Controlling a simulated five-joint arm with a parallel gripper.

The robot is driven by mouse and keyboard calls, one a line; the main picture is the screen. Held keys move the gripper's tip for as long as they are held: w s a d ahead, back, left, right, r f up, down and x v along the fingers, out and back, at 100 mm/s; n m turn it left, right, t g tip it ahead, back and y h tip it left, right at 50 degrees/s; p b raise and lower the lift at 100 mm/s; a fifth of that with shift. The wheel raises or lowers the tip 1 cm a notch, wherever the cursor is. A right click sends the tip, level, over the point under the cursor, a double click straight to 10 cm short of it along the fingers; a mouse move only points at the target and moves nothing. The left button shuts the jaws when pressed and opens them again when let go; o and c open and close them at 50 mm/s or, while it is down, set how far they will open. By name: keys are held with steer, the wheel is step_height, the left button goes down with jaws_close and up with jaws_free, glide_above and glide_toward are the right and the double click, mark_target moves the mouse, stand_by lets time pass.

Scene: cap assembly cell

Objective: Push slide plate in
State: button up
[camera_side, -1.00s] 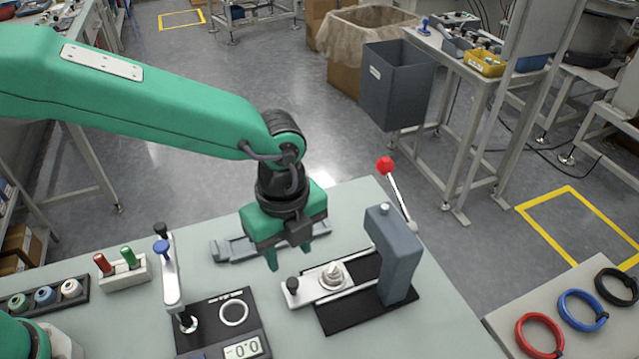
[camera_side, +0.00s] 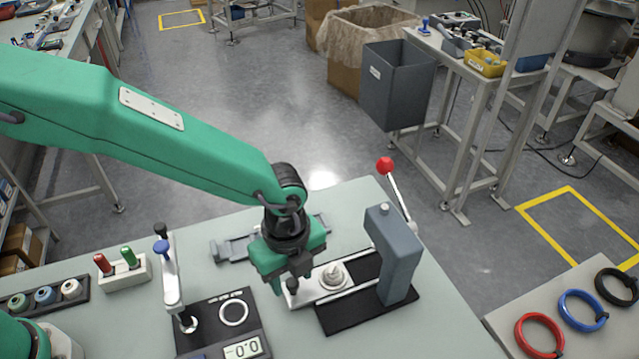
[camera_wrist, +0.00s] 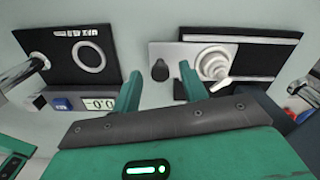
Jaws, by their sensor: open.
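The slide plate (camera_side: 345,287) is a silver plate with a black knob (camera_side: 292,285) at its left end and a pale stepped part (camera_side: 334,274) on it. It sticks out to the left of the grey press (camera_side: 394,250). My gripper (camera_side: 287,286) is open above the knob end. In the wrist view, the slide plate (camera_wrist: 193,54) shows with its knob (camera_wrist: 160,70) between my gripper's two green fingers (camera_wrist: 160,84), closer to the right one. Nothing is gripped. I cannot tell whether a finger touches the knob.
The press has a red-balled lever (camera_side: 386,166). A black scale (camera_side: 222,322) with a ring mark and a lever stand (camera_side: 171,275) are left of the plate. A grey rail fixture (camera_side: 235,249) lies behind my gripper. The front right tabletop is clear.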

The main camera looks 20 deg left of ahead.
mark_target(317, 285)
steer(key=shift+c, duration=0.4)
jaws_close()
steer(key=shift+w+d, duration=1.6)
steer(key=shift+o, duration=0.4)
jaws_free()
step_height(317, 285, up, 8)
